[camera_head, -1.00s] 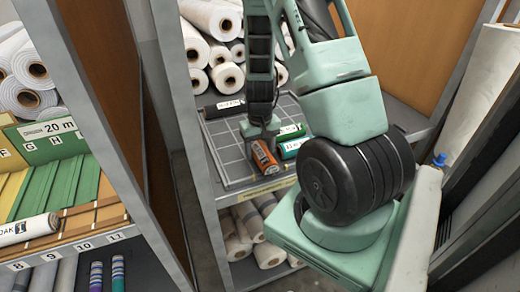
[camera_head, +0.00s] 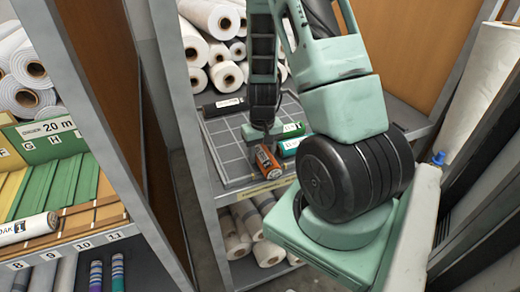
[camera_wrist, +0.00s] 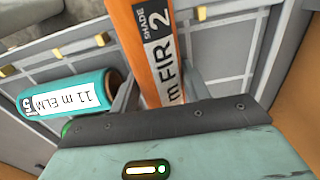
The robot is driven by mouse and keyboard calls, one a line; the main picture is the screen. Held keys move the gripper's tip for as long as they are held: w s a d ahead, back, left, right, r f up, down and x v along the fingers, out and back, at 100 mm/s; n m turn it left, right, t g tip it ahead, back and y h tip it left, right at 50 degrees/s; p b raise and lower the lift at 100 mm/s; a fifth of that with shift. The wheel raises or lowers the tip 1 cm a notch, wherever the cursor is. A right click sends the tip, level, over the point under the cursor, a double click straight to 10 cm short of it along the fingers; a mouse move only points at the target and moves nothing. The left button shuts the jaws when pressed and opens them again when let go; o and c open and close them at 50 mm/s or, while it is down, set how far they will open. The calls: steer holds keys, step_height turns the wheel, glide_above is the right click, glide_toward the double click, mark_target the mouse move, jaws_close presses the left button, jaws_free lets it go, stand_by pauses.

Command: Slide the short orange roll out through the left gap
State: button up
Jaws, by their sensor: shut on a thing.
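The short orange roll (camera_head: 268,161) is near the front edge of the gridded tray (camera_head: 232,160). It also shows in the wrist view (camera_wrist: 147,25), with a label reading "FIR" and "SHADE 2". My gripper (camera_head: 262,140) points down over the roll and is shut on it; in the wrist view the fingers (camera_wrist: 160,98) lie on either side of it. A teal roll (camera_wrist: 50,82) labelled "11 m ELM" lies to its left in the wrist view and to its right in the head view (camera_head: 289,147). I cannot clearly make out the left gap.
A green-labelled roll (camera_head: 293,129) lies behind the teal roll. A black roll (camera_head: 222,106) lies at the tray's back left. Yellow brackets (camera_wrist: 102,39) line a rail in the wrist view. White rolls (camera_head: 228,77) are stacked behind.

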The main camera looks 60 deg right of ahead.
mark_target(263, 150)
steer(key=o, duration=1.2)
steer(key=shift+s, duration=0.1)
steer(key=shift+c, duration=0.2)
steer(key=shift+r, duration=0.15)
step_height(263, 150, up, 17)
steer(key=shift+p, duration=0.35)
